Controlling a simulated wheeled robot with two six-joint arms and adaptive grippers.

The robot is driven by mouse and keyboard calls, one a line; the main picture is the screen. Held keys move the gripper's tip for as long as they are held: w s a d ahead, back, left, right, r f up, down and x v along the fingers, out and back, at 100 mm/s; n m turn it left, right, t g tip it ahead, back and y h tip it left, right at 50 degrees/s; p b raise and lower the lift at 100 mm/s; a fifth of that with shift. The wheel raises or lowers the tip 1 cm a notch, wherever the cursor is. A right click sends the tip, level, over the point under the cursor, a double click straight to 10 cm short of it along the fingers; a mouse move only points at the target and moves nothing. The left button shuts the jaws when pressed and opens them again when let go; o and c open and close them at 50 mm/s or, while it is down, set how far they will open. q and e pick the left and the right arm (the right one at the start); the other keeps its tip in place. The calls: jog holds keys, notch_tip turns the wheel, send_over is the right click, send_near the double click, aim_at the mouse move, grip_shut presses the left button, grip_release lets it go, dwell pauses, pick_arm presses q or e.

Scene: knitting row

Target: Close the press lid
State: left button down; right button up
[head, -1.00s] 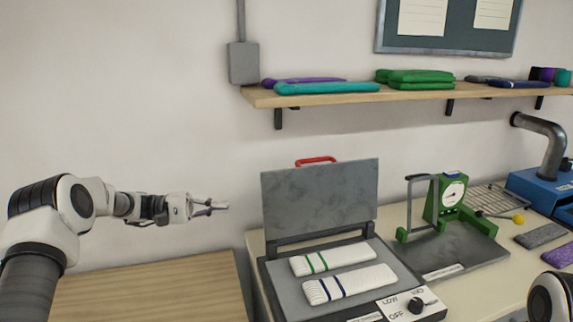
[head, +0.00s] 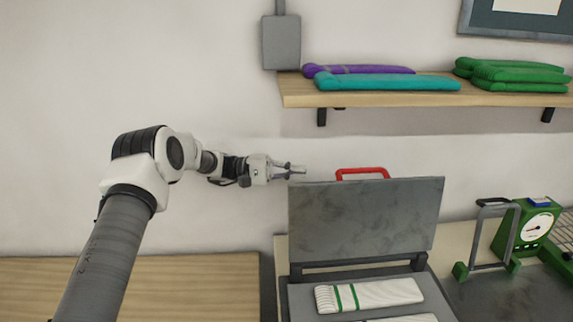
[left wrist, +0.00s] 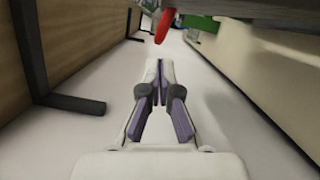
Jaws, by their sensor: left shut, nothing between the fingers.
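The press lid (head: 366,222) is a grey plate standing upright, open, at the back of the press (head: 300,298). Its red handle (head: 362,171) sticks up above the lid's top edge; it also shows in the left wrist view (left wrist: 163,25), ahead of and above the fingers. A white knitted piece with green stripes (head: 385,293) lies on the press bed, with part of another below it. My left gripper (head: 303,170) is shut and empty, in the air just left of the handle, at about its height in the picture, apart from it. My right gripper is out of view.
A wall shelf (head: 420,97) with folded purple, teal and green knits hangs above the lid. A green scale (head: 527,228) stands right of the press. A wooden surface (head: 200,280) at lower left is bare. The wall is behind.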

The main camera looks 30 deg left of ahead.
aim_at(337, 172)
pick_arm(q)
jog(key=x, duration=0.2)
jog(key=p+x, duration=0.1)
jog(key=x, duration=0.1)
jog(key=shift+w, duration=0.35)
jog(key=shift+s+d+r+p, duration=0.1)
jog(key=shift+s+d+p, duration=0.6)
jog(key=shift+s, duration=0.15)
jog(key=shift+s+d+r+p, duration=0.1)
jog(key=shift+s+d+p, duration=0.55)
jog(key=shift+s, duration=0.25)
